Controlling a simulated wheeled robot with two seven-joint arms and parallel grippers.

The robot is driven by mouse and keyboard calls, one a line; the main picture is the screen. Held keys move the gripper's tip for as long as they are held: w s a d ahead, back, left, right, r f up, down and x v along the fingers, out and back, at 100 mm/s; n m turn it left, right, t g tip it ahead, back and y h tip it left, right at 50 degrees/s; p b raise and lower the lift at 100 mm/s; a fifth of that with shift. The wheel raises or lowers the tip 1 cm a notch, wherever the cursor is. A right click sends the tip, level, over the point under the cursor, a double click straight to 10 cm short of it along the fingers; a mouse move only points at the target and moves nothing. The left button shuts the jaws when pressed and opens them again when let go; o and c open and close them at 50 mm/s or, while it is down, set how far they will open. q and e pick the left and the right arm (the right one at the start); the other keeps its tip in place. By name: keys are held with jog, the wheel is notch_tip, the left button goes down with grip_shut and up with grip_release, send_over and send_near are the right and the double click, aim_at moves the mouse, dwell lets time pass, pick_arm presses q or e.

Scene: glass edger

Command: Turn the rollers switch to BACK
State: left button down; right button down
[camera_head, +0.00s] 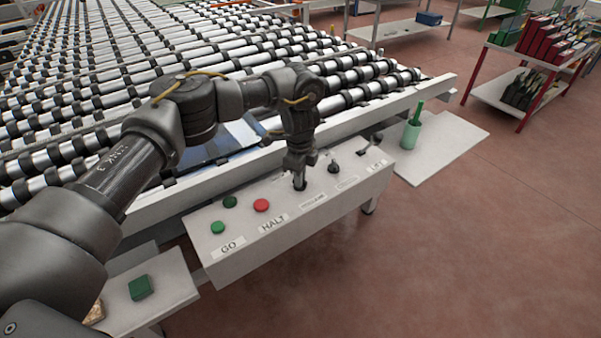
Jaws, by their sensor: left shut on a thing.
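The control box (235,265) stands along the front edge of the roller table. My left gripper (298,180) points down onto the first black switch right of the red button and is shut on it. The label below that switch is too small to read surely, and the gripper hides most of the switch, so its setting cannot be told. A second black switch (333,167) stands free to the right, and a third switch (375,139) is near the box's right end, above a label like LIFT. My right gripper is not in view.
A green GO button (218,227), a dark green button or lamp (230,201) and a red HALT button (261,205) lie left of the gripper. The roller table (100,75) fills the back. A green cup (411,134) stands on a side shelf (448,150). A green block (141,287) lies at lower left.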

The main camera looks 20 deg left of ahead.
pick_arm(q)
jog(key=shift+n, duration=0.3)
dwell(0.4)
jog(key=c, duration=1.5)
grip_release()
jog(key=shift+r, duration=0.15)
notch_tip(320, 180, up, 11)
jog(key=shift+f, duration=0.2)
